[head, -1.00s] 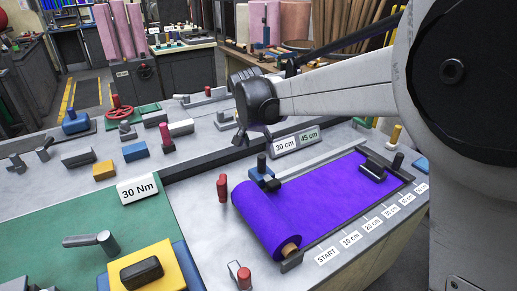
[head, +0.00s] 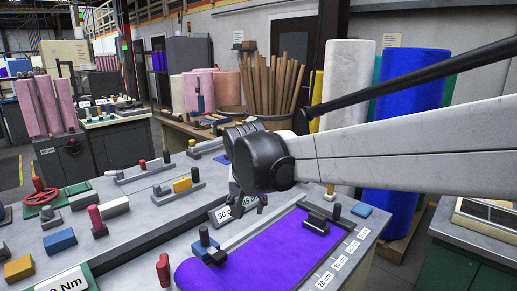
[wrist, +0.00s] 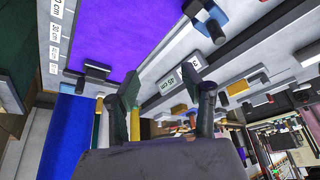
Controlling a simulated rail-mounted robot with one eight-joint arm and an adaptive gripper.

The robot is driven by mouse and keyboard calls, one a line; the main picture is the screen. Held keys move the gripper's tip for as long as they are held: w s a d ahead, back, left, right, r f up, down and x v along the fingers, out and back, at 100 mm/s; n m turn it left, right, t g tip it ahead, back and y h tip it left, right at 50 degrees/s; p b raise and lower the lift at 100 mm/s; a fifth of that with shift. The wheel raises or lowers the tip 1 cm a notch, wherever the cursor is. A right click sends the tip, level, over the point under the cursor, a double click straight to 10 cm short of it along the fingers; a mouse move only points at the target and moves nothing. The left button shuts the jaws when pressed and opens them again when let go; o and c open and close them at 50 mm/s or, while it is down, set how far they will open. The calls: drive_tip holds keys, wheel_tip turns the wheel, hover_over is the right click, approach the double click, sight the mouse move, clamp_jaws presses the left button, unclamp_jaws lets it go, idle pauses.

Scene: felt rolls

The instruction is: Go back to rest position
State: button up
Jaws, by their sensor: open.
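My gripper (head: 248,205) hangs over the back edge of the workbench, in front of the sign with the length labels (head: 222,213), which it partly covers in the head view. In the wrist view my gripper (wrist: 165,92) shows two fingers spread apart with nothing between them. The purple felt (head: 255,255) lies unrolled on the bench below and to the right, with its roll at the near left. The felt also shows in the wrist view (wrist: 110,35), apart from my fingers. My arm reaches in from the right.
A dark clamp block (head: 318,222) sits at the felt's far end and a blue block (head: 206,245) at its left. A red handle (head: 163,270) stands beside the roll. Tall blue (head: 408,120) and white (head: 345,90) rolls stand behind the arm. Open floor lies at far left.

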drive_tip(key=s+d+r, duration=0.2)
drive_tip(key=s+d, duration=0.9)
drive_tip(key=d, duration=0.3)
drive_tip(key=s+d+f+t, duration=0.1)
drive_tip(key=s+d+f, duration=0.1)
drive_tip(key=s+d, duration=0.3)
drive_tip(key=s+d+f+t, duration=0.1)
drive_tip(key=s+d+f, duration=0.2)
drive_tip(key=s, duration=0.5)
drive_tip(key=shift+s+d+f, duration=0.35)
drive_tip(key=shift+s+d, duration=0.05)
drive_tip(key=shift+d, duration=0.45)
